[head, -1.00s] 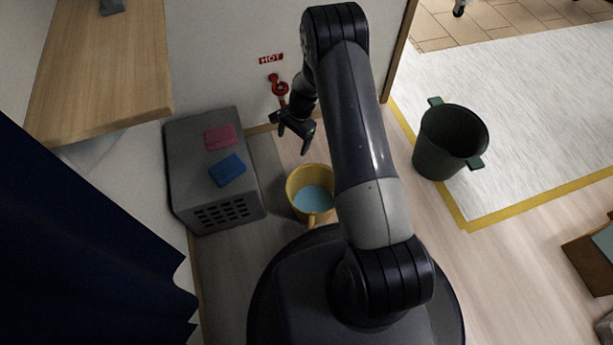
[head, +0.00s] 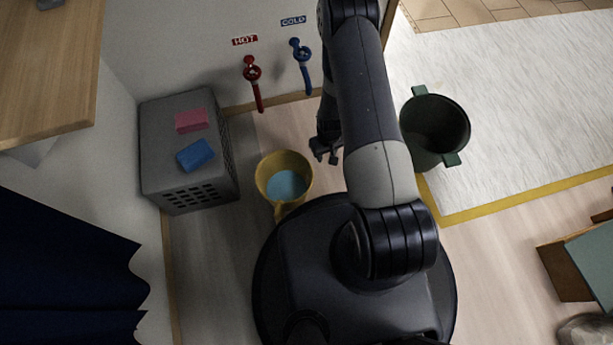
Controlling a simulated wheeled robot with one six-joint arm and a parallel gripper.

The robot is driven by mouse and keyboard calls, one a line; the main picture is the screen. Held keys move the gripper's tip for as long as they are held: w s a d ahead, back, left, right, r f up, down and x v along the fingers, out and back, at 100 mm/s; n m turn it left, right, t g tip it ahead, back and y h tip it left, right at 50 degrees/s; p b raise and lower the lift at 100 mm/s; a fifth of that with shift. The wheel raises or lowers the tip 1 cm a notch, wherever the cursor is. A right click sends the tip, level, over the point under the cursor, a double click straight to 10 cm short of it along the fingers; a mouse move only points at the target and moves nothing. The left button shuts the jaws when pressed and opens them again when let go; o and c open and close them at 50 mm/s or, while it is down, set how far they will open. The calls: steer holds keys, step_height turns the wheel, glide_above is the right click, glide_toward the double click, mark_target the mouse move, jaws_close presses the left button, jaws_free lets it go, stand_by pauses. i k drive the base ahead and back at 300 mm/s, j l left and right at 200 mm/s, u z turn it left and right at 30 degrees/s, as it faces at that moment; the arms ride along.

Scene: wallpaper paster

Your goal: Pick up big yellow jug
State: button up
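The big yellow jug (head: 264,178) stands on the floor in the head view, left of my arm and close to my base. It is upright, holds light blue liquid, and its handle points down in the picture toward my base. My gripper (head: 326,158) hangs up and to the right of the jug, apart from it. It appears empty. Its fingers are small, dark and partly beside my arm link, so their opening is hard to judge.
A grey crate (head: 180,170) with a pink sponge (head: 192,121) and a blue sponge (head: 195,155) on top stands left of the jug. Red (head: 253,80) and blue (head: 303,65) taps are on the wall behind. A dark green bucket (head: 435,130) stands right of my arm.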

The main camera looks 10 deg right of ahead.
mark_target(285, 178)
steer(key=l+u, duration=1)
steer(key=u, duration=0.95)
